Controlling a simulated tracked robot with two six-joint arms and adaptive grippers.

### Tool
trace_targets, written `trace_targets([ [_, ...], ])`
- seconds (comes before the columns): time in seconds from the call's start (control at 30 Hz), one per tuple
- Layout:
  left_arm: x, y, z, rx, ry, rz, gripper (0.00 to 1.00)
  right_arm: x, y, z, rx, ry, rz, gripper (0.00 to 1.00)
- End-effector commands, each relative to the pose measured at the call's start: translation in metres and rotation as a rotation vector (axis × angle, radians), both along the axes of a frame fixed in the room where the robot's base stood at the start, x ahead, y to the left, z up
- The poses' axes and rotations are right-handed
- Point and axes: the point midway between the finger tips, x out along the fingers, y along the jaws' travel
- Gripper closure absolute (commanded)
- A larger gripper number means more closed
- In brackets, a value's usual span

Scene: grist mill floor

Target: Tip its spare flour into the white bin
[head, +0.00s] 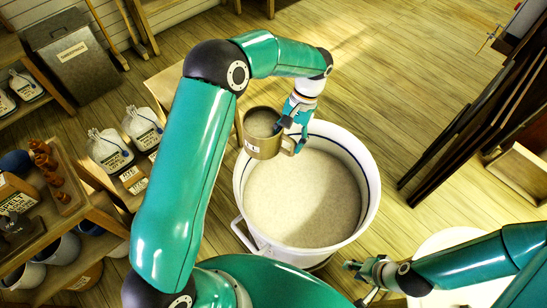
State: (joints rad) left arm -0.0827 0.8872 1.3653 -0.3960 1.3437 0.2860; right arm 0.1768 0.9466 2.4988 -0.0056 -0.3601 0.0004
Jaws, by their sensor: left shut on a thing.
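A brass-coloured metal measure (263,146) with a small label and a side handle holds pale flour. It looks upright, over the back left rim of the white bin (369,196). My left gripper (294,128) is shut on the measure at its handle side. The white bin is round, with a dark line inside its rim and a handle at its left. Pale flour (305,195) covers its inside well below the rim. My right gripper (359,281) is low at the bin's front right, empty, with its fingers apart.
Left of the bin stand several labelled white sacks (110,150) and a wooden shelf (95,212) with crates and pots. A grey lidded chest (72,62) is at the back left. Dark boards (470,130) lean at the right near a wooden box (520,172). The floor behind the bin is clear.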

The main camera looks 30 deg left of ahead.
Motion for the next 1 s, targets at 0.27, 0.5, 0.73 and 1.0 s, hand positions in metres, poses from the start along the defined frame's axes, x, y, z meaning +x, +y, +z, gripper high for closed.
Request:
trace_targets([
  [0.27, -0.004, 0.011, 0.001, 0.002, -0.001, 0.024, 1.00, 0.000, 0.000, 0.000, 0.000, 0.000, 0.000, 0.64],
  [0.5, 0.000, 0.009, -0.019, -0.005, -0.006, -0.040, 1.00, 0.000, 0.000, -0.015, 0.000, 0.000, 0.000, 0.64],
  [0.73, 0.014, 0.001, -0.066, -0.020, -0.020, -0.239, 1.00, 0.000, 0.000, -0.052, 0.000, 0.000, 0.000, 0.64],
  [1.0, 0.034, -0.014, -0.128, -0.037, -0.028, -0.545, 1.00, 0.000, 0.000, -0.100, 0.000, 0.000, 0.000, 0.64],
])
